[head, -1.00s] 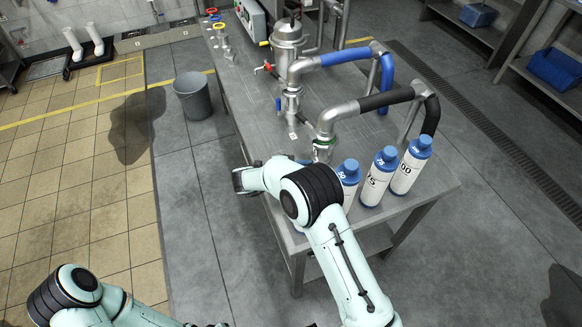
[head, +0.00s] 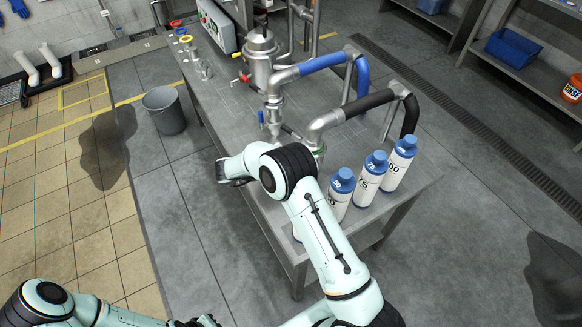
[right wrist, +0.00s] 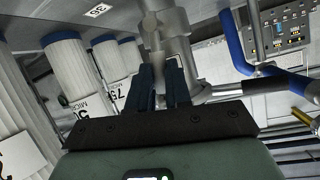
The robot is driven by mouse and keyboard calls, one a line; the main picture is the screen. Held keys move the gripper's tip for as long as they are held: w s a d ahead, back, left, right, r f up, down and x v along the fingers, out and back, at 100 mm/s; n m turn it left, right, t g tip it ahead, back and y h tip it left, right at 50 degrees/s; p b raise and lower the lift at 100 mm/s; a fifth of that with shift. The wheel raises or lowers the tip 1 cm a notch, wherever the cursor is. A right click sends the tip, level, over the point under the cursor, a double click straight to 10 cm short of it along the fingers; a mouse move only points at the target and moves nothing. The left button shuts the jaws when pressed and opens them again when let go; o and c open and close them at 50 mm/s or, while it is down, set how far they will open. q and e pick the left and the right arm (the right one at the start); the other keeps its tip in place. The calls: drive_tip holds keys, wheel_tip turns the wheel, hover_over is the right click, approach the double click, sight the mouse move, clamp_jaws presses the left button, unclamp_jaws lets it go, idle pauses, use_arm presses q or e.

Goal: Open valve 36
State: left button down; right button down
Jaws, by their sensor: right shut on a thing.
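My right gripper (right wrist: 160,76) shows in the right wrist view with its two dark fingers close together, shut on a grey metal part. That part is mostly hidden between the fingers, in front of a steel pipe (right wrist: 176,48). A blue-handled valve (head: 261,117) is on the pipework beyond the arm, and a red-handled valve (head: 243,78) is farther back.
White, blue-capped cylinders (head: 370,178) stand at the table's near right. Black-sleeved (head: 365,104) and blue-sleeved (head: 322,61) pipes arch over the steel table (head: 408,196). A grey bin (head: 164,111) stands left of it. The floor at right is clear.

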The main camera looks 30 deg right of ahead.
drive_tip(key=shift+w+n+g, duration=0.45)
drive_tip(key=shift+n+g, duration=0.05)
drive_tip(key=shift+n, duration=0.1)
drive_tip(key=c, duration=1.1)
unclamp_jaws()
drive_tip(key=shift+o, duration=0.2)
drive_tip(key=v, duration=1.3)
drive_tip(key=shift+a, duration=0.25)
drive_tip(key=shift+w, duration=0.15)
